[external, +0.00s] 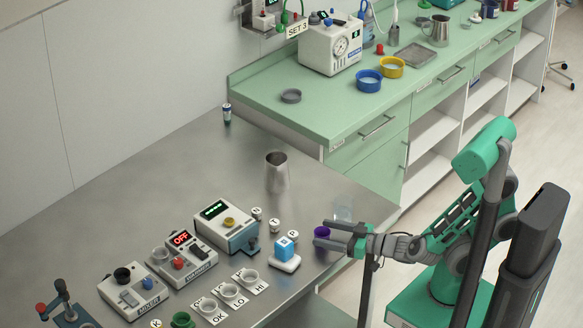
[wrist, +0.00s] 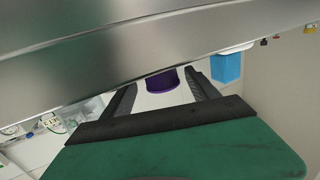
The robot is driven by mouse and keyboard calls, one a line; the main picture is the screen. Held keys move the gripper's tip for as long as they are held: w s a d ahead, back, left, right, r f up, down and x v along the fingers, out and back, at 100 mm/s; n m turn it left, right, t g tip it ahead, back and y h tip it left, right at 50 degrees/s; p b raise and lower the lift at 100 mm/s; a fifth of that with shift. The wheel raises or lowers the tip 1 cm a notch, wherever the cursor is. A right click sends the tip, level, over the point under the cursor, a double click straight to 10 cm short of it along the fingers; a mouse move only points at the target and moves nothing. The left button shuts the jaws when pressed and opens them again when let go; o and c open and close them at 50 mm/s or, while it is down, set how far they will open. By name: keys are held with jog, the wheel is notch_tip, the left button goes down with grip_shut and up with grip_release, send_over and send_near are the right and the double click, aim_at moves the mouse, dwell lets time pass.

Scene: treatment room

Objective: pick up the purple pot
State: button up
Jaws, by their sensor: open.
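The purple pot (external: 321,231) is small and stands near the right front edge of the grey steel table (external: 150,215). My gripper (external: 322,233) reaches in from the right, low over the table, with its fingers apart. In the external view the pot shows at the fingertips, partly hidden by them. In the wrist view the purple pot (wrist: 161,82) shows between the two dark fingers of my gripper (wrist: 160,86). I cannot tell whether either finger touches it. Nothing is held.
A metal jug (external: 277,172) stands farther back. Control boxes (external: 225,226) fill the left front.

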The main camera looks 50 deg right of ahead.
jog(key=shift+s+a+f+y, duration=0.15)
jog(key=shift+s+f+y, duration=0.1)
jog(key=shift+f+y, duration=0.05)
jog(key=shift+w+r, duration=0.1)
jog(key=shift+w, duration=0.15)
jog(key=shift+p+x, duration=0.8)
jog(key=shift+x, duration=1.4)
jog(key=c, duration=1.4)
